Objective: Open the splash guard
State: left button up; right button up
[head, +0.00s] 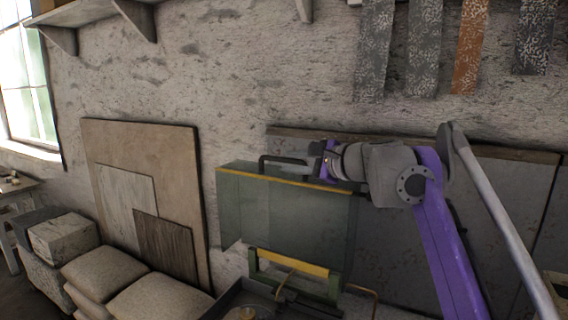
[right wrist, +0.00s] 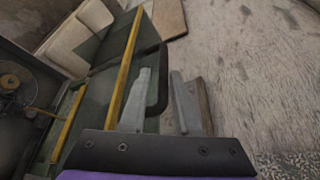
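The splash guard (head: 245,215) is a see-through greenish panel with a yellow strip along its top edge. It stands upright over a dark machine with a green and yellow frame. A dark bar handle (head: 268,158) is fixed at its top; it also shows in the right wrist view (right wrist: 158,88). My right gripper (head: 314,159) is at the right end of the handle. In the right wrist view its grey fingers (right wrist: 161,72) are apart, with the handle in the gap, nearer the left finger. I cannot tell whether they touch. My left gripper is out of view.
Boards (head: 183,150) lean on the plaster wall to the left, with stuffed sacks (head: 105,270) and a stone block (head: 63,235) before them. Dark panels (head: 395,255) stand behind my right arm. Sample strips (head: 424,45) hang above, and a shelf (head: 85,12) is at upper left.

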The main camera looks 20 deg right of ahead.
jog(key=v, duration=0.7)
dwell(0.4)
